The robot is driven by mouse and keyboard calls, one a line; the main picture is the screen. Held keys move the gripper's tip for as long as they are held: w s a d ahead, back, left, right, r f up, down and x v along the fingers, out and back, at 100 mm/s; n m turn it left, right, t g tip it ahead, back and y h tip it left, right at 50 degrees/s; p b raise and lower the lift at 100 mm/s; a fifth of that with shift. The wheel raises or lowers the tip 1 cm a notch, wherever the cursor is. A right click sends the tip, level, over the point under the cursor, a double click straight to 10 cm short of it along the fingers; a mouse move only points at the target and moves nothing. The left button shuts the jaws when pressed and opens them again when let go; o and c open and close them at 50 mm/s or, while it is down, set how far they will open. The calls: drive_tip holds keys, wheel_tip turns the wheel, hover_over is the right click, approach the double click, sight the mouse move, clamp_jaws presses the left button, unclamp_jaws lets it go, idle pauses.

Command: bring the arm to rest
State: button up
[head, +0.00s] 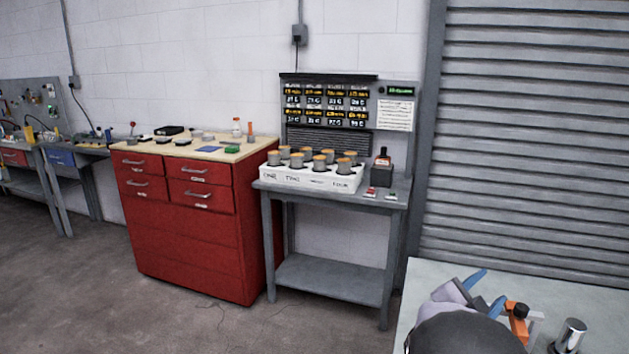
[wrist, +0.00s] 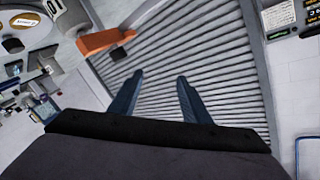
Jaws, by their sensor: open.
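My gripper (head: 487,290) shows at the lower right of the head view, above the pale bench, with its two blue fingers spread. In the wrist view the two blue fingers (wrist: 154,96) stand apart with nothing between them. Behind them I see the grey slatted shutter (wrist: 160,55). My own arm hides part of the bench below the gripper.
The pale bench (head: 430,280) carries an orange clamp-like part (head: 518,325) and a shiny metal cylinder (head: 570,335) close to my arm. A red drawer cabinet (head: 190,235) and a grey stand (head: 330,275) with a white rack (head: 310,180) of several cups stand farther off by the wall.

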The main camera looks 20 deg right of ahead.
drive_tip(key=w+a+r+m+t+y+p, duration=0.1)
drive_tip(key=w+a+r+m+p, duration=0.15)
drive_tip(key=a+r, duration=0.2)
drive_tip(key=w+a+f+n+t+y+b, duration=0.35)
drive_tip(key=w+a+f+n+y, duration=0.25)
drive_tip(key=w+a+f, duration=0.4)
drive_tip(key=s+a+f+n+g+y+b, duration=0.1)
drive_tip(key=a+f+n+y, duration=0.4)
drive_tip(key=a, duration=0.5)
drive_tip(key=s+a+f+n+g+y+b, duration=0.1)
drive_tip(key=a+f+n+y, duration=0.1)
drive_tip(key=a+f+n, duration=0.5)
drive_tip(key=s+a+f+n+g+y+b, duration=0.1)
drive_tip(key=s+a+f+n+g+b, duration=0.2)
drive_tip(key=s+a, duration=0.4)
drive_tip(key=s+a+f+n+g+y, duration=0.1)
drive_tip(key=s+a+f+n+g, duration=0.4)
drive_tip(key=s, duration=0.4)
wheel_tip(320, 180, up, 15)
drive_tip(key=m+p, duration=0.1)
drive_tip(key=p, duration=1.4)
drive_tip(key=shift+a+t, duration=0.3)
drive_tip(key=shift+t, duration=0.15)
drive_tip(key=shift+m, duration=0.25)
